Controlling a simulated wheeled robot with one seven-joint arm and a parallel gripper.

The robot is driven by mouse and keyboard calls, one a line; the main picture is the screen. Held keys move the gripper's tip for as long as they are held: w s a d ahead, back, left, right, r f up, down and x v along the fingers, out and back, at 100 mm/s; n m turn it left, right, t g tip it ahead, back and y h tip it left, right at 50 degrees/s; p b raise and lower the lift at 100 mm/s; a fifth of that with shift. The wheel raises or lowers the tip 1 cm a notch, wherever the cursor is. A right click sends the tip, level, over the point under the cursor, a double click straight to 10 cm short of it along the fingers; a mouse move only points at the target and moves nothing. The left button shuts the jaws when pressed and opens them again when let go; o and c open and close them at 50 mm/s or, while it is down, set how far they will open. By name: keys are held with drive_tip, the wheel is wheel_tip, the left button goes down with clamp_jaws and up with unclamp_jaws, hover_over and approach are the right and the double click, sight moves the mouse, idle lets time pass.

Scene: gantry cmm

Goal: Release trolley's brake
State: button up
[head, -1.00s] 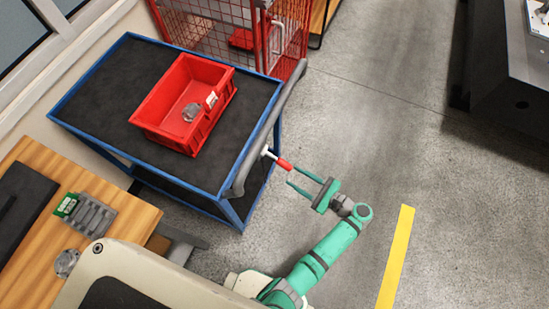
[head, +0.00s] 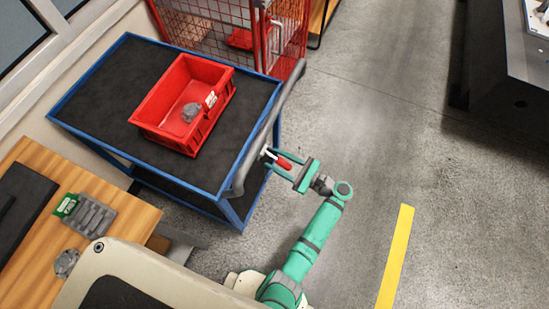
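The trolley (head: 100,88) has a blue frame, a dark top and a grey push handle (head: 272,122) along its right side. The brake lever (head: 284,162), with a red grip and a pale stem, sticks out from the trolley's right side near the handle. My green gripper (head: 278,164) is at the lever, with its two fingers open and pointing left toward the trolley. The red grip lies between the fingers, close to the palm. I cannot tell whether either finger touches it.
A red bin (head: 165,132) with a grey part (head: 191,112) inside stands on the trolley. A red wire cage (head: 210,30) is behind it. A wooden bench (head: 130,218) is at the lower left. The floor to the right, around a yellow stripe (head: 396,255), is clear.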

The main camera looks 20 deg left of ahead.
drive_tip(key=shift+a, duration=0.55)
clamp_jaws()
